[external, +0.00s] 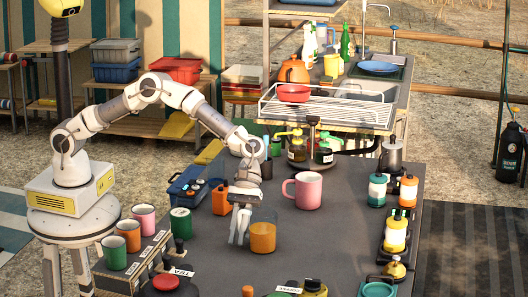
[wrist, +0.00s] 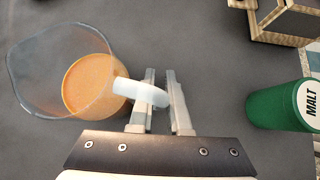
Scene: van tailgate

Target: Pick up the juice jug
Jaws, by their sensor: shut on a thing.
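The juice jug (external: 263,238) is a clear jug with orange juice in its lower part. In the wrist view the jug (wrist: 62,75) is at the upper left, with its pale handle (wrist: 135,92) reaching right to my fingers. My gripper (external: 238,238) points down at the left side of the jug in the external view. In the wrist view my gripper (wrist: 160,82) is closed on the handle. I cannot tell whether the jug's base touches the dark worktop.
A green malt canister (wrist: 278,105) stands right of my gripper in the wrist view. A pink mug (external: 308,190) stands behind the jug, and an orange box-shaped container (external: 220,200) stands to its left. Several mugs stand along the left edge. The worktop right of the jug (external: 340,225) is clear.

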